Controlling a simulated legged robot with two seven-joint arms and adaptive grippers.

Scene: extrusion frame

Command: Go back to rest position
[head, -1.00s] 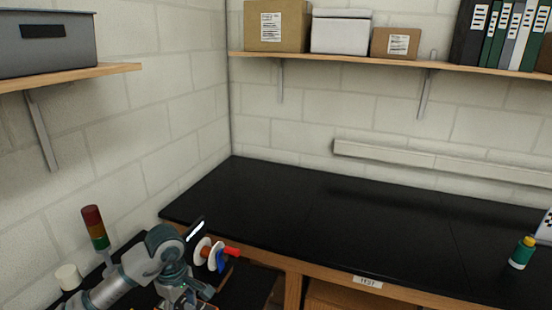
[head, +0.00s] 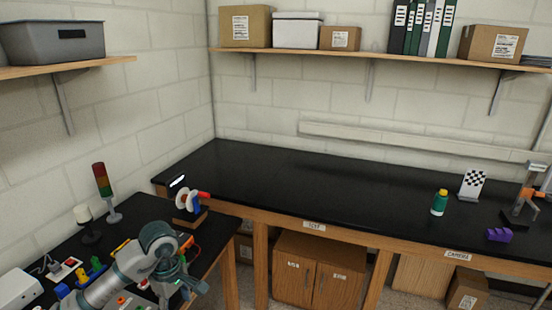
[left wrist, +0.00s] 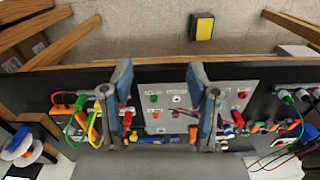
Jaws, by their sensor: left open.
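My left arm comes in at the lower left of the head view. Its gripper (head: 185,286) is over the side bench and seems empty. In the left wrist view, the two fingers of my left gripper (left wrist: 161,72) are spread wide, with nothing held between them. Beyond them lies a grey panel (left wrist: 178,100) with coloured sockets and plugs. Whether the fingers touch anything there is hard to tell. My right arm and gripper are not seen.
The side bench holds a stack light (head: 101,182), a white spool (head: 186,201) and coloured parts. The long black bench (head: 300,178) is mostly clear, with a green bottle (head: 439,205), checkered board (head: 472,185) and purple block (head: 499,235) at right. A yellow pad (left wrist: 204,27) lies beyond the bench.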

